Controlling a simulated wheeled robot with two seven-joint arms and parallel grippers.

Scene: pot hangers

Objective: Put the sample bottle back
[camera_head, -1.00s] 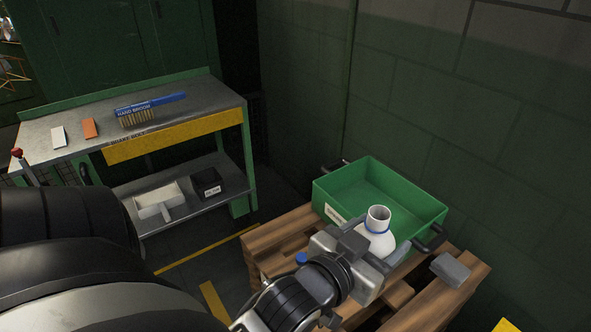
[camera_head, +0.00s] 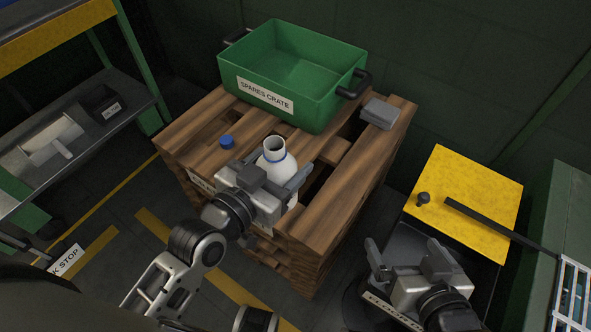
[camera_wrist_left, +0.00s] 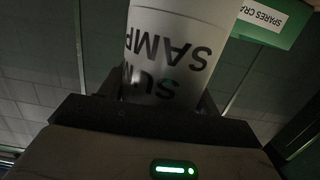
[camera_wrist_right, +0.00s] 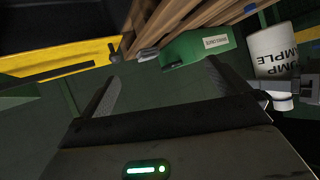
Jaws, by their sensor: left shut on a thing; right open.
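The sample bottle (camera_head: 274,158) is white, with an open mouth and a blue ring round its neck. My left gripper (camera_head: 268,178) is shut on it and holds it upright over the near part of the wooden pallet stack. Its base is hidden in the head view, so I cannot tell if it touches the wood. Its upside-down lettering shows in the left wrist view (camera_wrist_left: 172,50), and it is at the right of the right wrist view (camera_wrist_right: 274,50). A blue cap (camera_head: 227,142) lies on the pallet, left of the bottle. My right gripper (camera_head: 408,258) is open and empty, right of the pallet.
The green spares crate (camera_head: 268,92) stands at the back of the pallet stack (camera_head: 345,205). A grey block (camera_head: 378,113) lies at its right. A yellow-topped unit (camera_head: 470,195) with a dark bar stands beyond my right gripper. A workbench shelf (camera_head: 85,130) is at the left.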

